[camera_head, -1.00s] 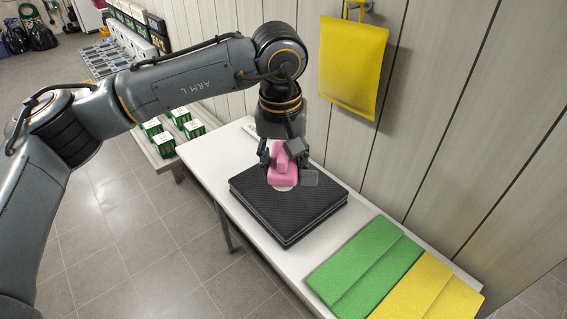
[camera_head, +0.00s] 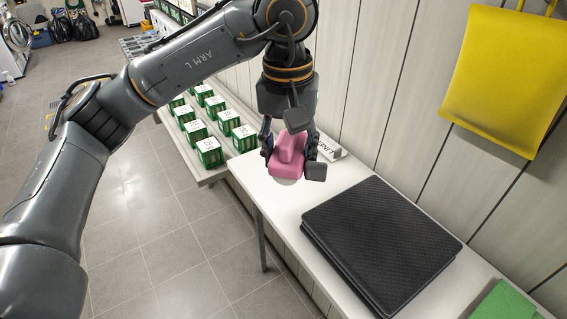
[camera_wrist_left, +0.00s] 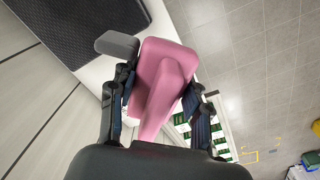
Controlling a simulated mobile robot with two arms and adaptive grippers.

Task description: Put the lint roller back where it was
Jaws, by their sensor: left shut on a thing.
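My left gripper (camera_head: 293,158) is shut on the pink lint roller (camera_head: 287,155), which has a pale part showing at its underside. The gripper points down and holds the roller over the left end of the white table (camera_head: 262,188), beside the black stack. I cannot tell how high it hangs. In the left wrist view the pink lint roller (camera_wrist_left: 165,75) sits between the two fingers of the left gripper (camera_wrist_left: 160,100). My right gripper is not in view.
A stack of black textured mats (camera_head: 380,240) lies on the table. A white lettered sign (camera_head: 329,147) stands behind the gripper. Several green-and-white boxes (camera_head: 209,152) stand on a low shelf at left.

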